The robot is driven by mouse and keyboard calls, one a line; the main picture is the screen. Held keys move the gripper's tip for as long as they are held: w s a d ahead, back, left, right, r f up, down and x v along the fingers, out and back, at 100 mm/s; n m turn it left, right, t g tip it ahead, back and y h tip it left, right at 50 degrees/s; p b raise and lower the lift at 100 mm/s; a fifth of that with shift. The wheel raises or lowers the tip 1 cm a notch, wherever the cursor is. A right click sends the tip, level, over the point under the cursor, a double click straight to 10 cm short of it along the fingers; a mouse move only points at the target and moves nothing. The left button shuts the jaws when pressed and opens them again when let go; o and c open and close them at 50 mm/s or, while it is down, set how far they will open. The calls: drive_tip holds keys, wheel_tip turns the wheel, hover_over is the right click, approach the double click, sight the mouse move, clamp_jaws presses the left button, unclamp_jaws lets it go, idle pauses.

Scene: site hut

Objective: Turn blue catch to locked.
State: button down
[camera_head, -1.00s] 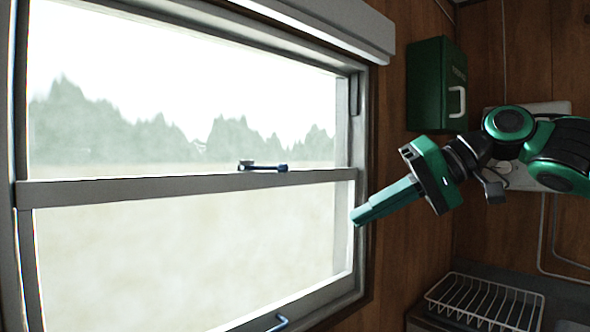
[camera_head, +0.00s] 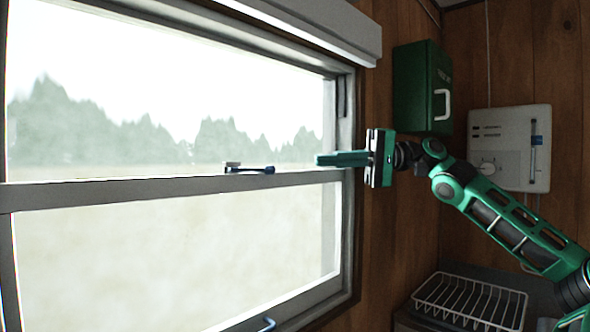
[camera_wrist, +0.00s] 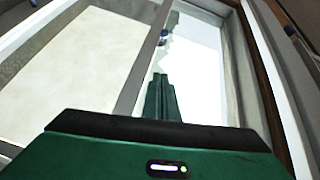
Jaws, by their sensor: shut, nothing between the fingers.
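The blue catch (camera_head: 250,170) sits on the meeting rail (camera_head: 120,190) of the sash window, its blue lever lying along the rail and pointing right, with a pale block at its left end. In the wrist view the catch (camera_wrist: 163,40) is small, beyond my fingertips. My gripper (camera_head: 318,159) is shut and empty. Its green fingers point left at about rail height, right of the catch and apart from it. In the wrist view my shut fingers (camera_wrist: 161,80) point along the rail toward the catch.
The window's right frame (camera_head: 345,220) is close to my gripper. A green box (camera_head: 422,88) and a white wall unit (camera_head: 510,148) hang on the wood wall. A wire rack (camera_head: 468,300) stands below.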

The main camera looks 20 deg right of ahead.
sight(252, 170)
drive_tip(key=s+a+f, duration=0.1)
drive_tip(key=a, duration=1)
drive_tip(key=shift+s, duration=0.25)
